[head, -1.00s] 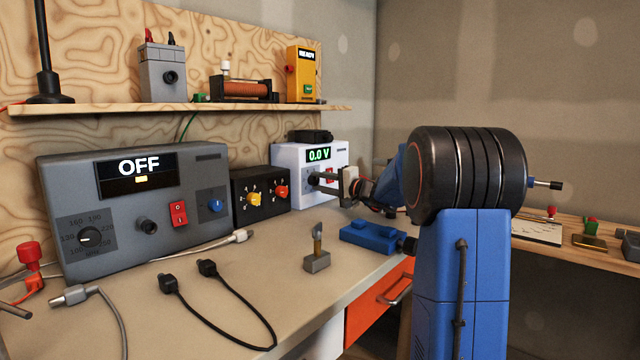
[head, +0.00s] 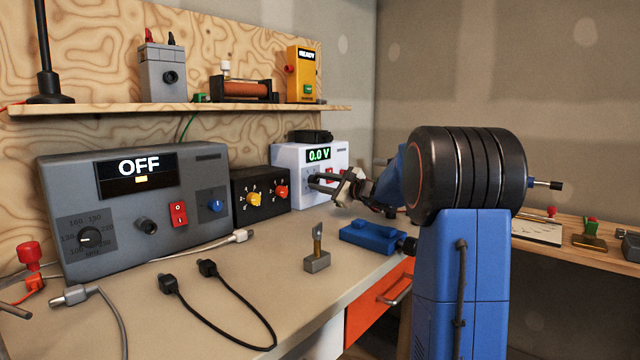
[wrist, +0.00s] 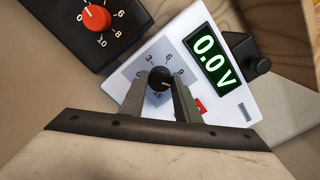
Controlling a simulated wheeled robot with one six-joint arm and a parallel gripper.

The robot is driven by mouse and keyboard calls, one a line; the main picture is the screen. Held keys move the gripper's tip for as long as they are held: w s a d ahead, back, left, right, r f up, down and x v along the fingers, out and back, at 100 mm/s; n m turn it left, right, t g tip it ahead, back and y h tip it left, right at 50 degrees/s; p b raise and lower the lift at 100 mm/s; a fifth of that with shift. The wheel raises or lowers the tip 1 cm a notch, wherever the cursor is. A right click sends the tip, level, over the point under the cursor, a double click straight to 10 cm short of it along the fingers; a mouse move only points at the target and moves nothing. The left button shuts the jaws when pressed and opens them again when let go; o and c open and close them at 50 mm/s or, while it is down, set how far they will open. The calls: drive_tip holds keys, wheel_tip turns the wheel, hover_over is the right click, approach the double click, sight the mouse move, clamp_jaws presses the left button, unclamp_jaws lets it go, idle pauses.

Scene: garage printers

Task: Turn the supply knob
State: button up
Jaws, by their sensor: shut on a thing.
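The white supply (head: 298,166) stands at the back of the bench, its green display (head: 319,155) reading 0.0 V. In the wrist view its black knob (wrist: 160,79) sits on a grey dial plate with a printed scale, beside the display (wrist: 213,58). My gripper (wrist: 161,92) has one finger on each side of the knob and is shut on it. In the head view my gripper (head: 318,184) is at the supply's front and hides the knob.
A black box with orange and yellow knobs (head: 238,203) stands left of the supply; its orange knob (wrist: 96,18) is near in the wrist view. A blue vise (head: 370,236) and a small stand (head: 317,262) are on the bench in front. A grey unit (head: 60,195) reads OFF.

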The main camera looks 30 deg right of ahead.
drive_tip(key=m, duration=0.4)
drive_tip(key=shift+f+m, duration=0.1)
drive_tip(key=shift+m, duration=1.9)
drive_tip(key=shift+f, duration=0.1)
drive_tip(key=o, duration=1)
drive_tip(key=shift+o, duration=0.2)
drive_tip(key=shift+s+d+r, duration=0.2)
drive_tip(key=shift+s+d, duration=0.05)
drive_tip(key=shift+s, duration=0.3)
drive_tip(key=v, duration=1.6)
drive_tip(key=shift+s, duration=0.2)
